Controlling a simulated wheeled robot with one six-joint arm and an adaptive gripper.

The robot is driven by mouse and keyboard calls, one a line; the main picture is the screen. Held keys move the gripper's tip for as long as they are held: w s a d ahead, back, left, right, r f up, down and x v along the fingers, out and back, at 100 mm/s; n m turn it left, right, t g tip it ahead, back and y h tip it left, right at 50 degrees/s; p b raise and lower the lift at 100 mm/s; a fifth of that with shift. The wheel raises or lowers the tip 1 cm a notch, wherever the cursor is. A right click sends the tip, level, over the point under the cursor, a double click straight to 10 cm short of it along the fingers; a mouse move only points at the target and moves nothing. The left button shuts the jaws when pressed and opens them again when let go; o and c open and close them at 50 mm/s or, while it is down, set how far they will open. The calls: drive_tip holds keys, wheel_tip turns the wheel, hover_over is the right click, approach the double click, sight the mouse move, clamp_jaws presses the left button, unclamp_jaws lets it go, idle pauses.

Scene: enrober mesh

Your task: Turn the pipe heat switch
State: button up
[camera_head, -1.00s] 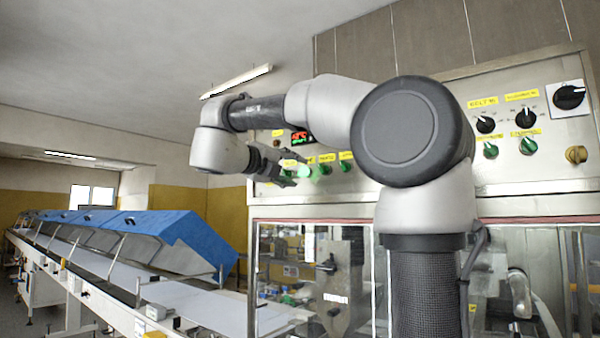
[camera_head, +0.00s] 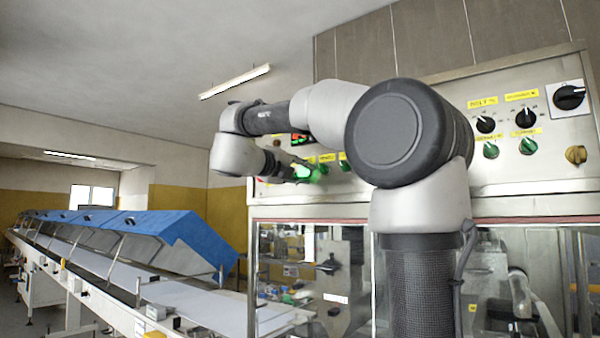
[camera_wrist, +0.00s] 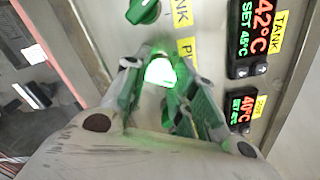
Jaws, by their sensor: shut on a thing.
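The pipe heat switch is a brightly lit green knob (camera_wrist: 160,70) on the steel panel, beside a yellow label starting "PI" (camera_wrist: 187,50) in the wrist view. My gripper (camera_wrist: 158,66) has one finger on each side of the knob and is shut on it. The fingers hide the knob's sides and catch its green glow. In the head view my gripper (camera_head: 288,171) is at the left part of the panel, at the green glow. The knob's exact angle is hard to read.
A green tank knob (camera_wrist: 143,11) sits close above in the wrist view. Red and green displays (camera_wrist: 252,38) are to the right. More knobs (camera_head: 490,149) are on the panel's right. Glass doors (camera_head: 310,270) are below; a conveyor with blue covers (camera_head: 190,232) is left.

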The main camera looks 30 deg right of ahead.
drive_tip(key=shift+n, duration=0.3)
drive_tip(key=n, duration=1.1)
drive_tip(key=shift+n, duration=0.3)
idle(0.5)
drive_tip(key=o, duration=1)
drive_tip(key=shift+a, duration=0.15)
drive_tip(key=v, duration=1.1)
drive_tip(key=shift+s+a+r, duration=0.1)
drive_tip(key=shift+a, duration=0.3)
